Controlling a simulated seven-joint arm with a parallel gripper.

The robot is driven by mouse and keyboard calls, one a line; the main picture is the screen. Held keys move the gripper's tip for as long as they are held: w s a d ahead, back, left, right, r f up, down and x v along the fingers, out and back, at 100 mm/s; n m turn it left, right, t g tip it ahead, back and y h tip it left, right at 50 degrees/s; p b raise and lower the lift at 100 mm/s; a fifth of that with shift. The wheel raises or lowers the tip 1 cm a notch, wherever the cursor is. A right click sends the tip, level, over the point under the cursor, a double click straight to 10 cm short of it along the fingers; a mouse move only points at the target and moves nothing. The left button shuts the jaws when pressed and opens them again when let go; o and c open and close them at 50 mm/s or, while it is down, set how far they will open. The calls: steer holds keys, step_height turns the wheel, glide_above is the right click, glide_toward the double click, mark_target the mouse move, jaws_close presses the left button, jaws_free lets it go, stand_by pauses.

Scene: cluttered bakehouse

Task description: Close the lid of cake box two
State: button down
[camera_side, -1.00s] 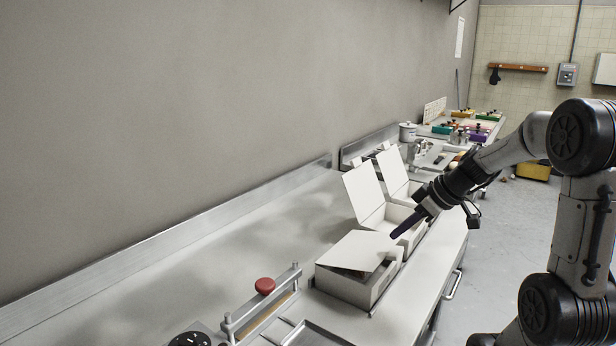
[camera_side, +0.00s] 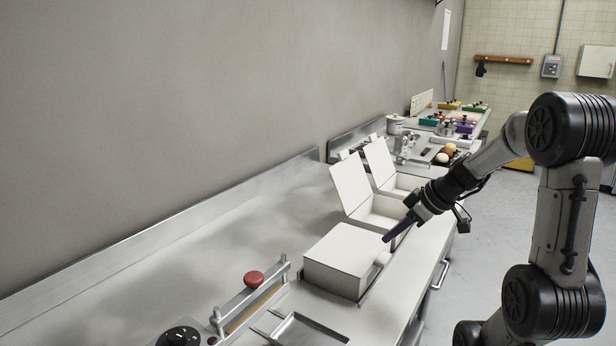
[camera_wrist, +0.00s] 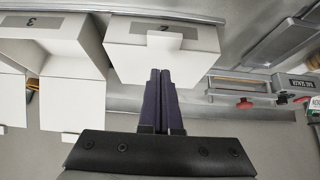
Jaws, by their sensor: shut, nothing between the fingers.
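Cake box two (camera_side: 335,282) is the nearest white box on the counter in the side view. Its lid (camera_side: 345,246) lies down flat over the box, with a small tab at the front edge. In the wrist view cake box two (camera_wrist: 120,30) bears an upside-down 2 label on its front, and the tab (camera_wrist: 165,40) hangs beside it. My gripper (camera_side: 386,239) is shut and empty, its dark fingertips close by the lid's front edge. In the wrist view my gripper's fingertips (camera_wrist: 160,72) overlap the lid's near part; I cannot tell whether they touch it.
Two more white boxes with raised lids stand beyond; the nearer (camera_side: 375,212) is close behind my fingers, and box three (camera_wrist: 45,48) is beside box two in the wrist view. A red-knobbed device (camera_side: 253,280) and a metal tray (camera_side: 308,330) are in front.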

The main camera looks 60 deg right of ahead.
steer(key=shift+w, duration=0.1)
steer(key=shift+w+f, duration=0.35)
steer(key=shift+w, duration=0.25)
step_height(320, 180, up, 10)
steer(key=s, duration=0.1)
steer(key=shift+s+f, duration=0.25)
steer(key=shift+s, duration=0.1)
